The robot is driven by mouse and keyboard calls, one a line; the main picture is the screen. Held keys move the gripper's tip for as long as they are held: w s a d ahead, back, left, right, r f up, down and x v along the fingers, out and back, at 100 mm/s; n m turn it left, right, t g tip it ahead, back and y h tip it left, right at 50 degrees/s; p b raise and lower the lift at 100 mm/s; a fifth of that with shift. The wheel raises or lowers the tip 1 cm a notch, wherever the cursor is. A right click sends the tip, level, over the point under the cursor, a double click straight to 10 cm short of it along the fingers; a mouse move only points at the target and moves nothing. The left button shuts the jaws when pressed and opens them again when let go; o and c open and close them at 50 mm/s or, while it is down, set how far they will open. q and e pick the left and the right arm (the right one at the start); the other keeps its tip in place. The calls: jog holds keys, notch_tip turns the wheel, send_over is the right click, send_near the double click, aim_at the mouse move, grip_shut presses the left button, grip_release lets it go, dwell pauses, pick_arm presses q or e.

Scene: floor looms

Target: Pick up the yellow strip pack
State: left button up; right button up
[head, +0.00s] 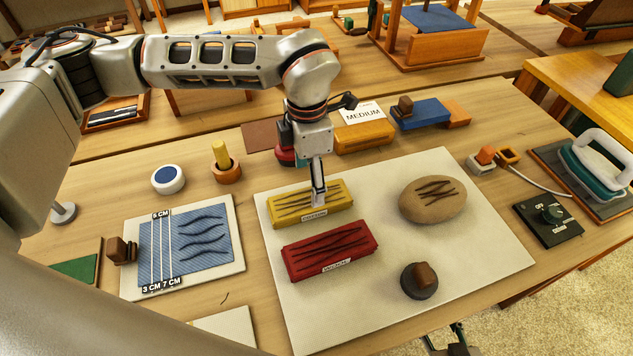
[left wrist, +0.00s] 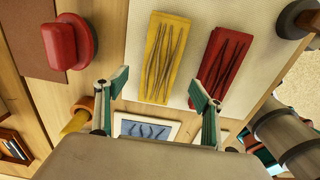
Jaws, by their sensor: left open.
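The yellow strip pack (head: 296,204), a flat block with dark wavy strips and a label on its front, lies on the pale board (head: 390,310). It also shows in the left wrist view (left wrist: 165,50). My left gripper (head: 318,194) points down over the pack in the head view and hides a little of it. In the left wrist view my left gripper (left wrist: 160,84) is open and empty, its fingers spread on either side of the pack's near end. A part of what looks like my right gripper (head: 458,338) shows at the bottom edge; its jaws are unclear.
A red strip pack (head: 330,252) lies close in front of the yellow one. A brown oval pad (head: 433,199) and a dark round knob (head: 419,281) are on the board. A wooden cup (head: 226,172) with a yellow peg stands to the left, near a blue-patterned card (head: 232,283).

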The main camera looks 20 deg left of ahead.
aim_at(309, 199)
pick_arm(q)
jog(key=f, duration=0.3)
jog(key=shift+s+f, duration=0.1)
jog(key=shift+s, duration=0.15)
jog(key=shift+w+f, duration=0.2)
jog(key=shift+f, duration=2)
jog(key=c, duration=1.3)
